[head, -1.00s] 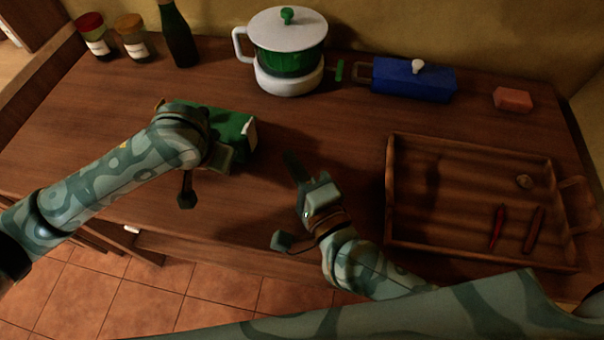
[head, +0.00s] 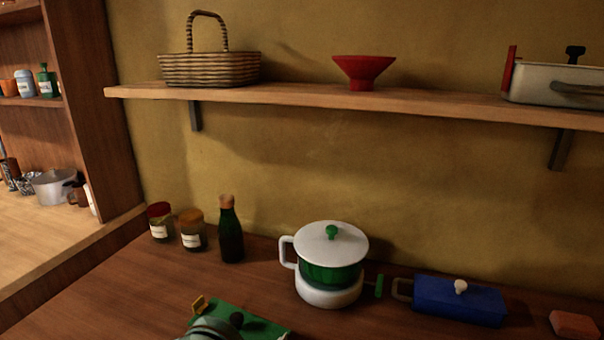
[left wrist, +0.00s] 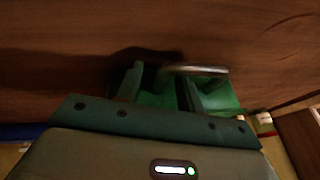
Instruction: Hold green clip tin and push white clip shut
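The green clip tin (head: 258,322) shows only in part at the bottom edge of the head view. A yellowish clip (head: 198,304) stands up at its left end. Part of my left arm covers the tin's near side. In the left wrist view my left gripper's fingers (left wrist: 160,92) are apart over the tin, whose green surface (left wrist: 222,97) shows between and right of them. Whether they press on it is unclear. A shiny bar (left wrist: 195,70) lies across there. I cannot make out the white clip for certain. My right gripper is out of view.
A green pot with a white lid (head: 333,250), a blue lidded box (head: 457,300), a bottle (head: 231,232) and two jars (head: 192,230) stand along the wall. A pinkish block (head: 574,323) is at right. A shelf (head: 300,94) holds a basket (head: 210,70) and red bowl (head: 363,70).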

